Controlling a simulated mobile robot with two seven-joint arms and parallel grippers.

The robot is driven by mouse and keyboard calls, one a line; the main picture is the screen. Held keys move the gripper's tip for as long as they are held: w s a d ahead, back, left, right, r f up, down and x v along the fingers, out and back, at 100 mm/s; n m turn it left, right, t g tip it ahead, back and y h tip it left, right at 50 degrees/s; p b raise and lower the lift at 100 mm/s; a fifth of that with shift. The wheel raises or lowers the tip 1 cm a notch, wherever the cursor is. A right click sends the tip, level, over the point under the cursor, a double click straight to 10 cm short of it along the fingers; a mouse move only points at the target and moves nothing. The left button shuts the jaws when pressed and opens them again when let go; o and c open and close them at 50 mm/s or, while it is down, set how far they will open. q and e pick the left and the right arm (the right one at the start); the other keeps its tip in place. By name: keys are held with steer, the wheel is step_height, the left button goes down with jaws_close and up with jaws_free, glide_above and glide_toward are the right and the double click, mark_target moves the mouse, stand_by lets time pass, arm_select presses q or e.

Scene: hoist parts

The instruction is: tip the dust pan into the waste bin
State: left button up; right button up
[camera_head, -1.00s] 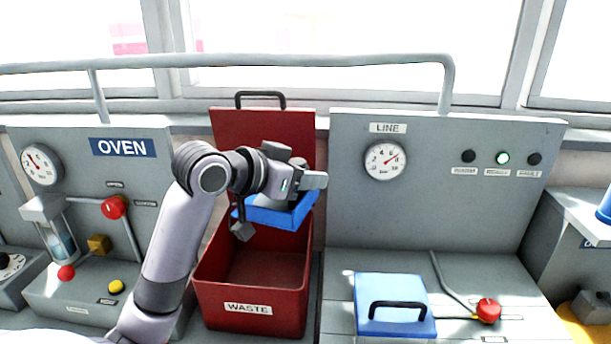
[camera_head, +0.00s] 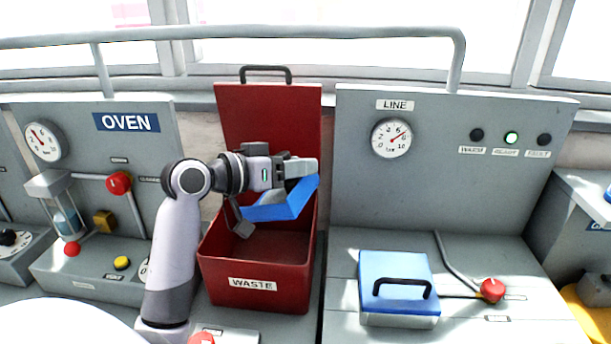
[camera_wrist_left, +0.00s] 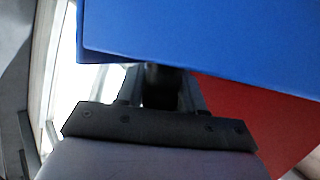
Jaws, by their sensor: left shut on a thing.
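The blue dust pan (camera_head: 283,206) is held tilted above the open red waste bin (camera_head: 256,296), its right end higher than its left. Its contents cannot be made out. My left gripper (camera_head: 300,170) is shut on the pan, over the back half of the bin. In the left wrist view the pan's blue surface (camera_wrist_left: 210,40) fills the top, with the red of the bin (camera_wrist_left: 265,118) behind it. The grip point on the pan is mostly hidden. The bin's red lid (camera_head: 268,118) stands upright at its back. My right gripper is not in view.
The oven panel (camera_head: 70,140) with an hourglass and knobs is at the left. The line panel (camera_head: 450,170) with a gauge is at the right. A blue-lidded box (camera_head: 394,275) with a black handle and a red knob (camera_head: 492,290) stand right of the bin. A rail (camera_head: 280,32) runs along the back.

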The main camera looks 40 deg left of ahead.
arm_select(q)
steer(key=shift+s+a+r+n+t+h+b, duration=0.15)
steer(key=shift+a+n+t+h+b, duration=0.3)
steer(key=shift+a+n, duration=0.25)
steer(key=a+n+t+b, duration=0.1)
steer(key=s+a+n+t+h+b, duration=0.1)
steer(key=a+n, duration=0.1)
steer(key=shift+a, duration=0.3)
steer(key=shift+s+a+r+n+t+b, duration=0.1)
steer(key=shift+a+n+t+b, duration=0.15)
steer(key=shift+a+n, duration=0.2)
steer(key=shift+s+a+r+n+t+b, duration=0.1)
steer(key=shift+a+n+t, duration=0.25)
steer(key=shift+n, duration=0.2)
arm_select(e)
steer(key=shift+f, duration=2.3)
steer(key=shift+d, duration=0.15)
